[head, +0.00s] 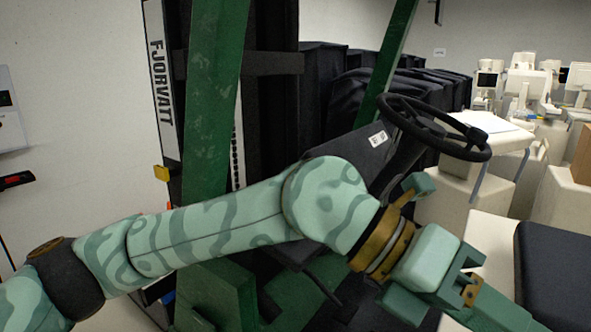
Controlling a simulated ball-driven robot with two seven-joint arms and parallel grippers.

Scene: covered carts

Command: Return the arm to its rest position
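My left arm (215,222), pale green with darker wavy patterns, comes in from the lower left and stretches across the view to the lower right. Its wrist has a brass-coloured ring (382,243). My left gripper (495,312) is at the lower right, close to the bottom edge. I cannot make out a clear gap between its fingers, and no held object shows. My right arm and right gripper are not in view.
A green-framed vehicle with a black steering wheel (435,127) stands just behind my arm. A dark padded seat (555,268) is right of the gripper. Black-covered carts (350,92) stand behind. Pale machines (525,85) crowd the back right. A white wall (85,110) is at left.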

